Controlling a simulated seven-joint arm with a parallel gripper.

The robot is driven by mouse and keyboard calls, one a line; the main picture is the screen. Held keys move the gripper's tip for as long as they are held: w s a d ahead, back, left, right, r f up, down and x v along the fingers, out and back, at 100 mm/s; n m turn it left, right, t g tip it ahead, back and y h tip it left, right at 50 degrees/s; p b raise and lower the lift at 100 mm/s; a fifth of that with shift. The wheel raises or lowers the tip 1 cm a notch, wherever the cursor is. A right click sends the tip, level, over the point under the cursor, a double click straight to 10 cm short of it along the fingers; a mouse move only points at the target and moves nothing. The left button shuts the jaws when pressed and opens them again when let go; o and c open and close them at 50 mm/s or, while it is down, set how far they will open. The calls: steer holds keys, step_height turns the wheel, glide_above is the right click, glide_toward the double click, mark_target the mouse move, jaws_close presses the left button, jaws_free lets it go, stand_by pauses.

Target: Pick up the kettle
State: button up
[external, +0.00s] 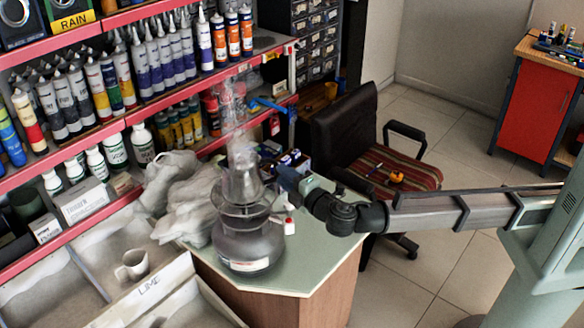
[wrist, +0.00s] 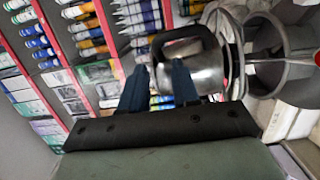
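The kettle (external: 243,184) is shiny metal and sits in the wide collar at the top of a dark round vessel on the counter. In the wrist view the kettle (wrist: 205,77) shows its dark looped handle, just beyond my fingertips. My gripper (external: 281,178) is at the right side of the kettle, level with its body. In the wrist view my gripper (wrist: 159,78) has its two blue fingers apart, with part of the handle seen in the gap. I cannot tell whether the fingers touch the handle. The kettle's far side is hidden.
The dark vessel (external: 246,245) stands on the green counter (external: 318,235). Grey lumpy sacks (external: 178,190) crowd its left. Red shelves of bottles and tubes (external: 150,50) rise behind. A striped office chair (external: 390,172) stands right of the counter. A white mug (external: 133,265) is in a bin at lower left.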

mark_target(268, 163)
steer(key=shift+x, duration=3.05)
steer(key=shift+a+r, duration=0.1)
steer(key=shift+r, duration=0.05)
steer(key=shift+c, duration=0.3)
steer(key=shift+s, duration=0.1)
jaws_close()
